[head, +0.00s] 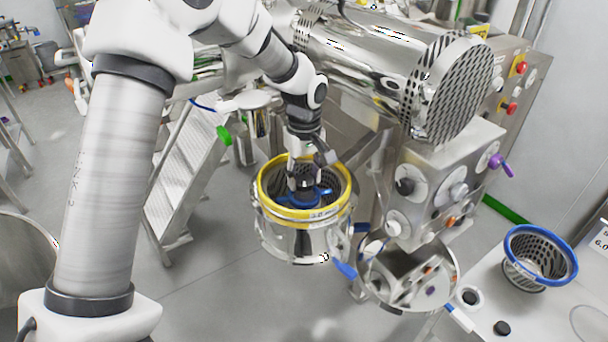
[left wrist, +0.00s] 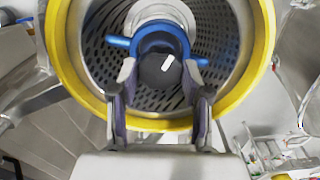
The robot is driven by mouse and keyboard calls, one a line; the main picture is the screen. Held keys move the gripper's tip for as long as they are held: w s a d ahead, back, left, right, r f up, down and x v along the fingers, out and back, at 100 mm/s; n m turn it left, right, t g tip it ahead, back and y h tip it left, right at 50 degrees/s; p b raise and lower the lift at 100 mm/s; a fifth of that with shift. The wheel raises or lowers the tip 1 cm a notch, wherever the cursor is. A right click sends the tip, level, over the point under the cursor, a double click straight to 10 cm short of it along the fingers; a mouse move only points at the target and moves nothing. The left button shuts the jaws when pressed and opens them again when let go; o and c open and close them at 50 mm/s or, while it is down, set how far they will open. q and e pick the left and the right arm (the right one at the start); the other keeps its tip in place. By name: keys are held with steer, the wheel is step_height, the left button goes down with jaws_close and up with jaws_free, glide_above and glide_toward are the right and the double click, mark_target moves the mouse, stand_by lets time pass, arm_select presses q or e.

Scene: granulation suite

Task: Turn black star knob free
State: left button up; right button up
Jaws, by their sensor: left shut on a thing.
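The black knob (left wrist: 157,70), with a white mark on its face, sits in the middle of a blue hub with side arms (left wrist: 118,43), inside a perforated basket with a yellow rim (left wrist: 62,60). In the head view the yellow rim (head: 265,196) tops a shiny steel housing (head: 285,243). My left gripper (head: 303,181) reaches down into the basket from above. In the left wrist view its two fingers (left wrist: 160,92) lie on either side of the knob, shut on it. The knob's star shape cannot be made out. My right gripper is in neither view.
A steel drum with a perforated end (head: 450,88) and a panel with knobs (head: 452,187) stand right of the basket. A blue-rimmed basket (head: 541,254) and a small black knob (head: 501,328) are on the white table (head: 545,310). Steps (head: 185,175) stand at left.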

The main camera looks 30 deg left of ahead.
mark_target(305, 179)
arm_select(q)
steer(key=shift+s+f, duration=0.1)
stand_by(0.3)
steer(key=o, duration=1.2)
steer(key=shift+c, duration=0.2)
steer(key=shift+d, duration=0.1)
step_height(305, 179, up, 12)
